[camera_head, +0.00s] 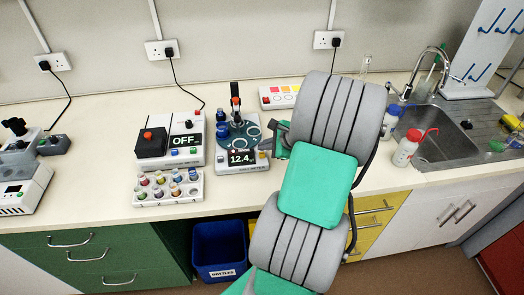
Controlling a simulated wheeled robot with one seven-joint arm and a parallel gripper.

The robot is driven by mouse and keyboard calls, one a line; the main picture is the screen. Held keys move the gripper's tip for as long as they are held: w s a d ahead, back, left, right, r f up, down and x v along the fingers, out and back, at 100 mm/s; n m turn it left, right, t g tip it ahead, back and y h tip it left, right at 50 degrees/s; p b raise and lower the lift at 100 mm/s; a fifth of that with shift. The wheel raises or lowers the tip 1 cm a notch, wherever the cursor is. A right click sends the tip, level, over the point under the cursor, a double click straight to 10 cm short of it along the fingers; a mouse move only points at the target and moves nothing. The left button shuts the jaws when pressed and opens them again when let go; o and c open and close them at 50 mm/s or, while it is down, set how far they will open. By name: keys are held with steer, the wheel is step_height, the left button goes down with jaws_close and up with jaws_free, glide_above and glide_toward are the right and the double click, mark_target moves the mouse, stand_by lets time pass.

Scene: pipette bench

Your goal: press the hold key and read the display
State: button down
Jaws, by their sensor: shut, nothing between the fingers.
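A dark teal and white meter (262,167) stands on the bench just left of my arm. Its lit display (241,158) reads 12.4, with a smaller mark after it too small to read. A small red mark shows at the display's upper left. The hold key cannot be told apart from the meter's other small parts. My gripper (279,140) shows only in part, as a dark piece at the left edge of my arm beside the meter. It is shut and empty; its fingertips are mostly hidden, and I cannot tell whether they touch the meter.
Left of the meter stand a white device (188,127) reading OFF and a white rack (181,197) of coloured vials. A white box with coloured pads (281,94) is behind. A sink (450,140) and red-capped bottle (405,150) are right. A blue bin (219,245) stands below.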

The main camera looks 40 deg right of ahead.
mark_target(264, 155)
step_height(264, 155, up, 6)
steer(key=p, duration=0.4)
steer(key=shift+p, duration=0.35)
stand_by(0.5)
